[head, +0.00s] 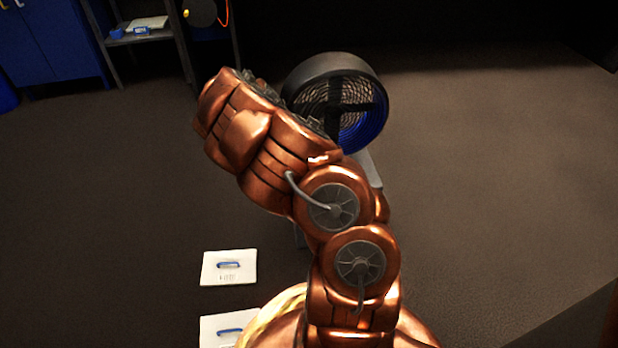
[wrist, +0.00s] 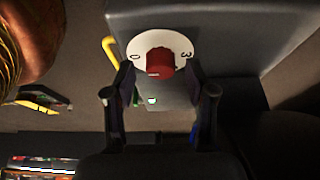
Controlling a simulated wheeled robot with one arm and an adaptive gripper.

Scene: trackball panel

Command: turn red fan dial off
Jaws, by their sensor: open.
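The red fan dial (wrist: 159,62) shows in the wrist view on a white round plate (wrist: 138,44) with a "0" at its left and a "3" at its upper right. The plate sits on a grey panel (wrist: 225,35). My gripper (wrist: 160,92) is open, with one finger on each side below the dial in the picture, and nothing between them. I cannot tell how far it is from the dial. In the head view the round fan (head: 338,85) has a black rim and blue inside. My copper arm covers part of it and hides the dial and my gripper.
Two white plates with blue handles, one farther (head: 228,267) and one nearer (head: 225,328), lie left of my arm. A blue cabinet (head: 50,45) and a shelf (head: 140,35) stand at the back left. The brown floor at right is clear. A yellow bar (wrist: 110,50) is left of the panel.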

